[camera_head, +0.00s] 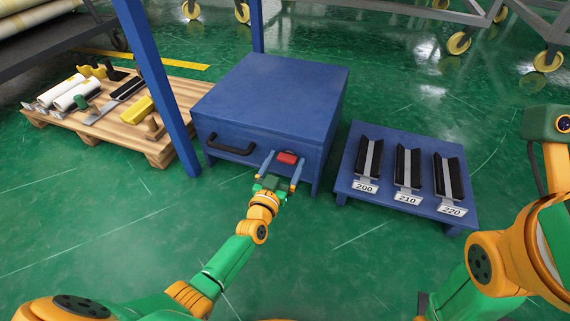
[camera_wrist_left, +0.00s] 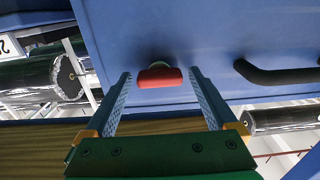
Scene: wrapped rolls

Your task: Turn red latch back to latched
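The red latch (camera_head: 287,158) is a small red block on the front face of the blue cabinet (camera_head: 270,90), right of its black handle (camera_head: 229,149). My left gripper (camera_head: 281,167) is open in front of the cabinet, its two fingers pointing at the front face. In the left wrist view the red latch (camera_wrist_left: 159,77) lies crosswise between the fingers of the left gripper (camera_wrist_left: 160,80), with a gap on each side. The black handle (camera_wrist_left: 278,73) shows to the right there. My right arm is at the right edge of the head view; its gripper is not visible.
A low blue stand (camera_head: 362,198) with several black cradles labelled 200, 210 and 220 is right of the cabinet. A wooden pallet (camera_head: 157,150) with rolls and tools is left, behind a blue post (camera_head: 158,80). Green floor in front is clear.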

